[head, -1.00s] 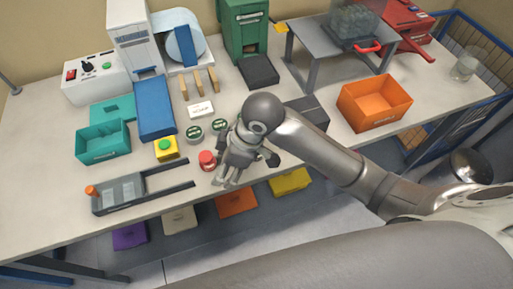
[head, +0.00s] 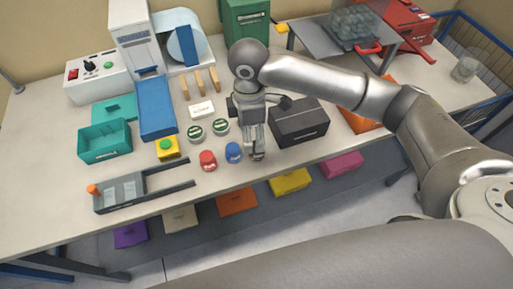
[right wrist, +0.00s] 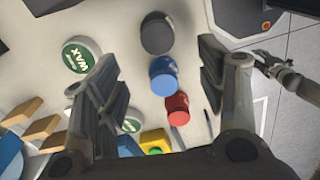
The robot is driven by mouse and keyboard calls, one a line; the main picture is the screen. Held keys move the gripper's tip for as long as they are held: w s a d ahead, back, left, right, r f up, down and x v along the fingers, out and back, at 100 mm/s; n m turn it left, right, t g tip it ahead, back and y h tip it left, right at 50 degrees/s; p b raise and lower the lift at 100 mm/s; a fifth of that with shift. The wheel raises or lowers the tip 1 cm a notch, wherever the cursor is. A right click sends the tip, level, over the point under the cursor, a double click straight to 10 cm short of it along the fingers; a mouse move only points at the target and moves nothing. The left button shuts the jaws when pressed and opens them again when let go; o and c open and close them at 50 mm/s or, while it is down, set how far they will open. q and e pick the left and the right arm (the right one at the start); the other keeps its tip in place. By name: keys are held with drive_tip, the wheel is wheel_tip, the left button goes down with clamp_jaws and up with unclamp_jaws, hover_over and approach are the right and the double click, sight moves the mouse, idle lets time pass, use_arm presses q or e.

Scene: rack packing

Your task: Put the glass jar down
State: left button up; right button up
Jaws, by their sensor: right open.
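Small lidded jars stand in a row near the table's front edge. The red-lidded jar (head: 208,161) and blue-lidded jar (head: 234,153) are left of my right gripper (head: 257,150). In the right wrist view a dark-lidded jar (right wrist: 157,32) continues this row past the blue lid (right wrist: 163,76) and red lid (right wrist: 177,108). My right gripper hides it in the head view. My right gripper's fingers (right wrist: 160,72) are spread apart, with nothing visibly gripped. Whether the jar bodies are glass cannot be made out. My left gripper is not seen.
Two green-lidded WAX tins (head: 221,126) stand behind the row. A black box (head: 300,122) is close on the right and a yellow button box (head: 167,147) on the left. Coloured bins (head: 290,181) are below the front edge.

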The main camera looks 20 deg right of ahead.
drive_tip(key=shift+d+f, duration=0.1)
drive_tip(key=shift+f, duration=0.7)
drive_tip(key=f, duration=0.2)
drive_tip(key=d+f+p, duration=0.1)
drive_tip(key=f, duration=0.1)
drive_tip(key=shift+s+d+f+p, duration=0.1)
drive_tip(key=shift+s+d+p, duration=0.05)
drive_tip(key=shift+p, duration=0.15)
drive_tip(key=shift+f, duration=0.55)
drive_tip(key=c, duration=1.3)
drive_tip(key=shift+r, duration=0.15)
